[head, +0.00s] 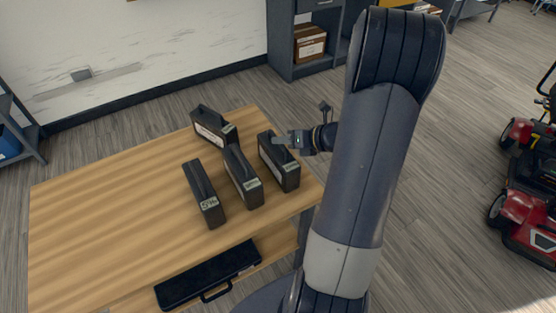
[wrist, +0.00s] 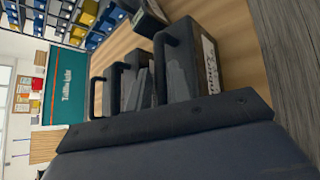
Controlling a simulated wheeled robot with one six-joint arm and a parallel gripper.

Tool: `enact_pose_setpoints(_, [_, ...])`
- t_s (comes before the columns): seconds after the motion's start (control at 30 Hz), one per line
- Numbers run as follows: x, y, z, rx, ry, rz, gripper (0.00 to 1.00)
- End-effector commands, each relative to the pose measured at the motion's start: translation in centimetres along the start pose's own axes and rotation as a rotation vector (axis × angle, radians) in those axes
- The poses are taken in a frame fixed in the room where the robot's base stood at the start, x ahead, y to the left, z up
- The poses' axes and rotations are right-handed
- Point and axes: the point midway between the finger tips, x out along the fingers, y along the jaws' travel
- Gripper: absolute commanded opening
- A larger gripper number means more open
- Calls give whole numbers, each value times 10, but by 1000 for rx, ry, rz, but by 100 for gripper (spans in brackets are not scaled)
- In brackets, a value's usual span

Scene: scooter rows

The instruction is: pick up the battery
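Several black box-shaped batteries with top handles stand on the wooden table. The rightmost battery (head: 279,168) is at the table's right edge. Others are the middle battery (head: 243,182), the left battery (head: 205,200) with a "5%" label, and the back battery (head: 210,127). My gripper (head: 282,141) is over the top of the rightmost battery, by its handle. In the wrist view its two grey fingers (wrist: 160,84) stand apart beside the handle of the nearest battery (wrist: 206,62). I cannot tell whether they touch the handle.
A black case (head: 208,275) lies on the shelf under the table's front. The left part of the table top (head: 100,215) is clear. A shelf unit with a cardboard box (head: 310,43) stands behind. A red scooter (head: 530,210) is on the floor at right.

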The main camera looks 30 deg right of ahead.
Motion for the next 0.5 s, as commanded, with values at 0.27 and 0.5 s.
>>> enact_pose_setpoints(0.27, [24, 0, 0, -1, 0, -1, 20])
enact_pose_setpoints(0.5, [23, 0, 0, -1, 0, -1, 14])
